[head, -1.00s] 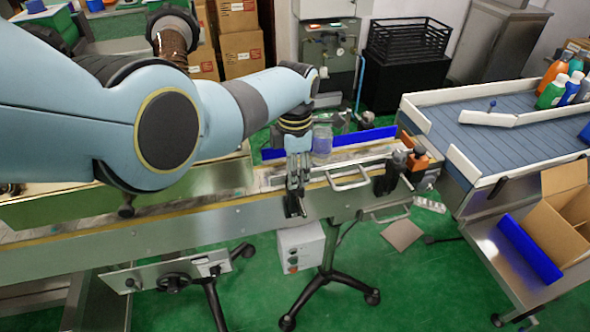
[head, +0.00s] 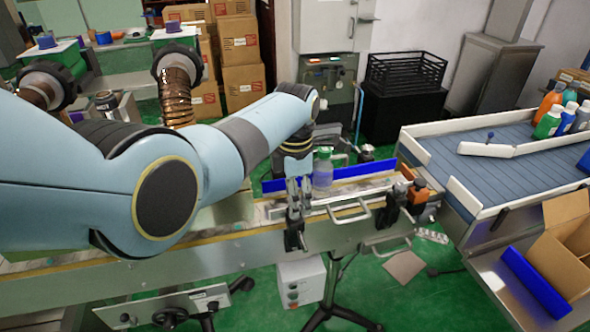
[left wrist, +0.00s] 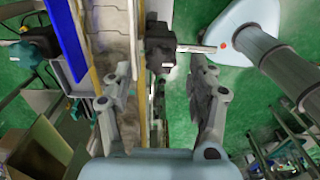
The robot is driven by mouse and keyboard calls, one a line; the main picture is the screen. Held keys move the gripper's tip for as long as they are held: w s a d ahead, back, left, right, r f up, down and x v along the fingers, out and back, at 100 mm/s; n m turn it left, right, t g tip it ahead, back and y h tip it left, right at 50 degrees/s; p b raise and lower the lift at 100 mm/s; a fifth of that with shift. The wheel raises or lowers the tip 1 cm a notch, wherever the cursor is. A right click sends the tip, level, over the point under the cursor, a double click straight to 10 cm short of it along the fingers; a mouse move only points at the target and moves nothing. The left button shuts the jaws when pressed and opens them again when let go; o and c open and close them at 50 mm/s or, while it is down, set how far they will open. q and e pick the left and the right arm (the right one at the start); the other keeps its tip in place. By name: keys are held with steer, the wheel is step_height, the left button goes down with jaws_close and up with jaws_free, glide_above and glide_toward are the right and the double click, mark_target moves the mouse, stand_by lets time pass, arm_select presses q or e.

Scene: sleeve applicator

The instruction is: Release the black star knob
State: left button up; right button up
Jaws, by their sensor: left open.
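In the head view, a black knob and clamp (head: 294,238) sits on the front side of the conveyor, just below my left gripper (head: 296,212). In the left wrist view, a black knob-like part (left wrist: 158,48) with a metal rod to its right lies just beyond the fingertips of my left gripper (left wrist: 158,78). The fingers are spread apart with nothing clasped between them. The star shape cannot be made out, and I cannot tell whether a finger touches the part. My right gripper is in neither view.
A clear bottle with a green cap (head: 323,168) stands on the conveyor beside the gripper. A blue guide rail (head: 365,169) runs behind it. A metal handle (head: 350,212) and another black clamp (head: 387,212) are to the right. A wide blue-grey belt (head: 480,160) stands farther right.

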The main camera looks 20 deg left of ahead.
arm_select(q)
step_height(320, 180, up, 9)
steer(key=shift+s, duration=0.1)
stand_by(0.6)
